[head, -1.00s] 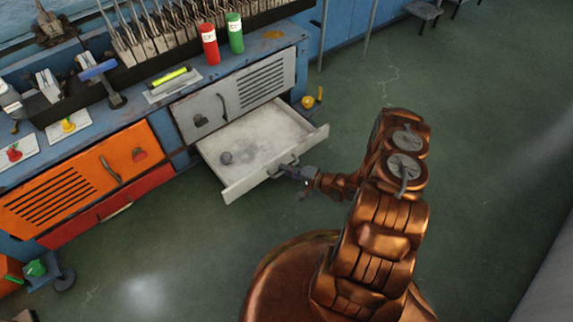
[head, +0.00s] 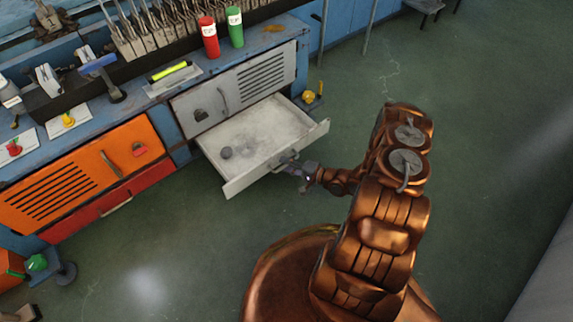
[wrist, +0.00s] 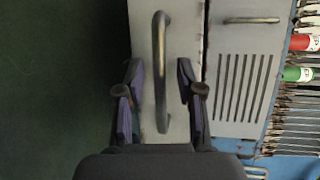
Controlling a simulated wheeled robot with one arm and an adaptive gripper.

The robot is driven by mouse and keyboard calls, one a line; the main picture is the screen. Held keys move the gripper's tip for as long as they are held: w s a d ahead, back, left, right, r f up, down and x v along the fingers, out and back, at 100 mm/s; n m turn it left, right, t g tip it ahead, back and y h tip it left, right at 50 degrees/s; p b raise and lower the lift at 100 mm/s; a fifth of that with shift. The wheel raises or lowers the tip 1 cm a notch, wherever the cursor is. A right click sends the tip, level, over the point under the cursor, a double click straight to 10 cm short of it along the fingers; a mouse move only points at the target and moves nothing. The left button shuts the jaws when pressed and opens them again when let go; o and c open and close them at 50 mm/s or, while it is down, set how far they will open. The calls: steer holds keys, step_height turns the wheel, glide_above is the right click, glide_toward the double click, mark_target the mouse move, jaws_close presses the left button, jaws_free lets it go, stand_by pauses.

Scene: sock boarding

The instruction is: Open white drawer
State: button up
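The white drawer (head: 262,141) stands pulled well out below a grey-white slatted door in the head view. My gripper (head: 296,168) is at this handle. In the wrist view, the drawer's front panel (wrist: 185,32) fills the middle, and the handle (wrist: 161,62) runs between the two spread fingers of my gripper (wrist: 157,85). A gap shows on each side of the handle, so the fingers are open around it and do not grip it.
An orange slatted door (head: 85,172) and a red drawer (head: 110,203) are at the left. The bench top (head: 140,108) holds red (head: 209,38) and green (head: 235,27) cylinders and tools. A yellow item (head: 309,96) is beside the cabinet. Green floor (head: 460,150) at the right is clear.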

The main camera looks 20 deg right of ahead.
steer(key=v, duration=1.1)
steer(key=shift+s, duration=0.25)
steer(key=shift+d+r, duration=0.1)
steer(key=shift+d, duration=0.1)
